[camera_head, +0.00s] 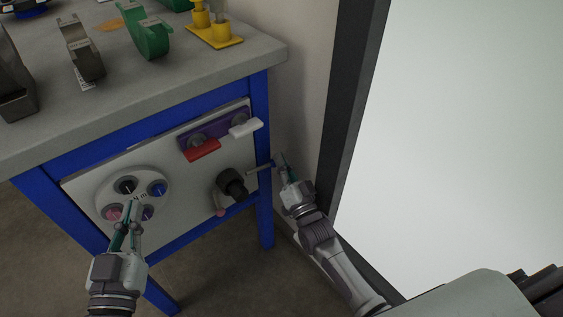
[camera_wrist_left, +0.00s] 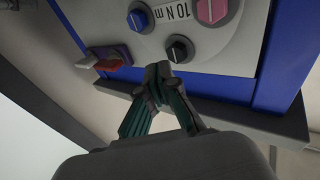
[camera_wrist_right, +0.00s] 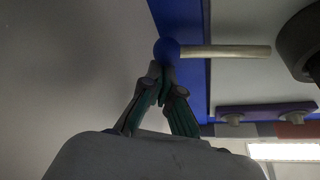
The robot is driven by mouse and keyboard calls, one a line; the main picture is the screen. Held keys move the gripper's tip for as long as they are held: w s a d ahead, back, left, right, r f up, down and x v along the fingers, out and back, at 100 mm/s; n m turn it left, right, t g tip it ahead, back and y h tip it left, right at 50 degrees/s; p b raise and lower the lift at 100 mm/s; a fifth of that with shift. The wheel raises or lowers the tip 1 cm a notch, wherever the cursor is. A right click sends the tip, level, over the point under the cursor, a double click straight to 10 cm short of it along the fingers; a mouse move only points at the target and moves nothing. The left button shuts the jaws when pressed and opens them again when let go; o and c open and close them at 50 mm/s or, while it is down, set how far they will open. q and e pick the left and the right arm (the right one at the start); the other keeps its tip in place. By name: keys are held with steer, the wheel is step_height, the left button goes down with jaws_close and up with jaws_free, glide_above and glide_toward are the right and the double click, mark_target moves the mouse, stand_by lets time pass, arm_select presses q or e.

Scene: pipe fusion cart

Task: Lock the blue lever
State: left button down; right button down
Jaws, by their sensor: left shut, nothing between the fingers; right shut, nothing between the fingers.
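The blue lever shows in the right wrist view as a blue ball knob (camera_wrist_right: 166,50) on a pale metal rod (camera_wrist_right: 228,51). In the head view its rod (camera_head: 260,168) sticks out near the right edge of the cart's front panel, and the knob end is small and hard to make out. My right gripper (camera_head: 284,160) is shut and empty, its fingertips close to the knob; I cannot tell whether they touch. My left gripper (camera_head: 133,207) is shut and empty in front of the round dial plate (camera_head: 160,183).
A red handle (camera_head: 203,150) and a white handle (camera_head: 245,128) sit on a purple plate above a black cylinder (camera_head: 233,184). A blue frame leg (camera_head: 265,218) stands by my right gripper. Tape dispensers, one green (camera_head: 150,38), stand on the grey tabletop (camera_head: 205,72).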

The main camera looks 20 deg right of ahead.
arm_select(q)
steer(key=shift+f, duration=0.1)
arm_select(e)
steer(key=shift+f, duration=0.1)
